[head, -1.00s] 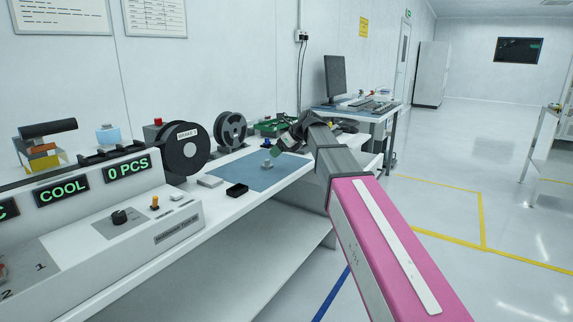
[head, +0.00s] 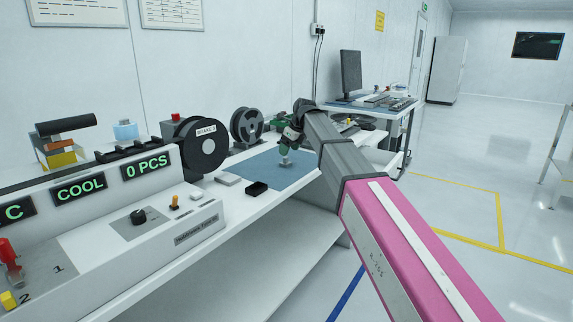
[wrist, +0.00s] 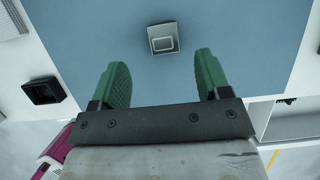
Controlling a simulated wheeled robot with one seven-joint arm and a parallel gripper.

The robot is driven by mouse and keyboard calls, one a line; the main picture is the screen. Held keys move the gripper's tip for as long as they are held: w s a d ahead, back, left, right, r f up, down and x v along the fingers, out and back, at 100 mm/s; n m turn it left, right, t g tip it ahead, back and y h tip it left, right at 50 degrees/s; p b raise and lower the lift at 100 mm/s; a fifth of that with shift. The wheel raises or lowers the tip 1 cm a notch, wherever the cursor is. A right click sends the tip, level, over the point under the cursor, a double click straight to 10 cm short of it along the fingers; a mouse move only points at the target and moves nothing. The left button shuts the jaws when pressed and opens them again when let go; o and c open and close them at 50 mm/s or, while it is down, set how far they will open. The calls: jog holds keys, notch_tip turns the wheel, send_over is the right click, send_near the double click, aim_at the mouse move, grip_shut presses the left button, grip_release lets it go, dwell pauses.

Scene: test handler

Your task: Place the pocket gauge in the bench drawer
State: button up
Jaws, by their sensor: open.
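A small grey, square-topped device, which looks like the pocket gauge (wrist: 163,38), stands on the blue mat (wrist: 90,25). It shows in the head view (head: 285,162) just below my fingers. My gripper (wrist: 161,62) is open and empty, with green fingers spread wider than the gauge. In the wrist view the gauge lies beyond the fingertips, roughly centred between them. In the head view my gripper (head: 287,149) hangs over the mat, close to the gauge. A pale, open box-like space at the wrist view's right edge may be the bench drawer (wrist: 288,108); I cannot tell for certain.
A black open box (head: 257,188) and a flat grey block (head: 228,179) lie along the mat's front left. Two black reels (head: 247,126) stand behind. A console with displays (head: 150,200) fills the left. A computer desk (head: 365,108) stands beyond my arm.

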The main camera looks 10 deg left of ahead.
aim_at(286, 161)
jog(key=shift+w+x, duration=0.2)
jog(key=shift+x, duration=2.6)
jog(key=c, duration=1.1)
jog(key=shift+r, duration=0.15)
jog(key=shift+c, duration=0.2)
